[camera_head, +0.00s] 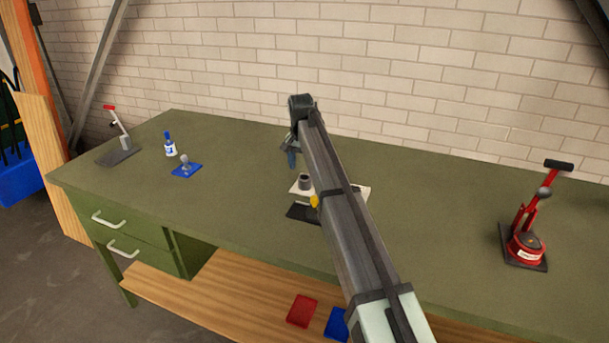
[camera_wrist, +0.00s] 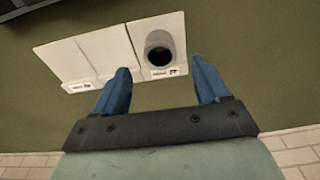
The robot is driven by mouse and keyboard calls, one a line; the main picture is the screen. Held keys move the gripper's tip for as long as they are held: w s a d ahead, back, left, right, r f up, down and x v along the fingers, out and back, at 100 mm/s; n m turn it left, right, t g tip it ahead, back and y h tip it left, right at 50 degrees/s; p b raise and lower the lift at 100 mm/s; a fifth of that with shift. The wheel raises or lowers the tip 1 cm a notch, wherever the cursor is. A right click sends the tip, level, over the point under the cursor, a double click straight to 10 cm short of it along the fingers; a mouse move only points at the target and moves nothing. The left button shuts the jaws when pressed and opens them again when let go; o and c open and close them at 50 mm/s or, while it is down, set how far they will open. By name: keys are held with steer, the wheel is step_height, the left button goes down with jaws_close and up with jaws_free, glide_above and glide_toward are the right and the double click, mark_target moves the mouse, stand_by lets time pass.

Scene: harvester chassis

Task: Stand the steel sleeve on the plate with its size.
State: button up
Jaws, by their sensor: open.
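The steel sleeve (camera_wrist: 159,57) is a short grey hollow cylinder. In the wrist view it stands upright on the right-hand section of a white, three-part plate (camera_wrist: 105,47), behind a small printed label (camera_wrist: 163,73). Another label (camera_wrist: 80,88) shows on the left section; the middle section's front is partly hidden by a finger. In the head view the sleeve (camera_head: 305,181) and plate (camera_head: 362,191) are partly behind my arm. My gripper (camera_wrist: 163,88) is open and empty, its blue fingers apart from the sleeve. It also shows in the head view (camera_head: 291,158), above the bench.
A dark flat piece (camera_head: 302,212) lies in front of the plate. A blue-capped bottle (camera_head: 170,146), a blue-based stand (camera_head: 186,169) and a red-handled tool (camera_head: 118,140) are at left. A red press (camera_head: 526,235) stands at right. The green bench (camera_head: 240,150) is otherwise largely clear.

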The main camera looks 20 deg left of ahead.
mark_target(303, 179)
steer(key=shift+s+r, duration=0.2)
steer(key=shift+r, duration=1.3)
steer(key=shift+s+r, duration=0.2)
steer(key=shift+r, duration=1.25)
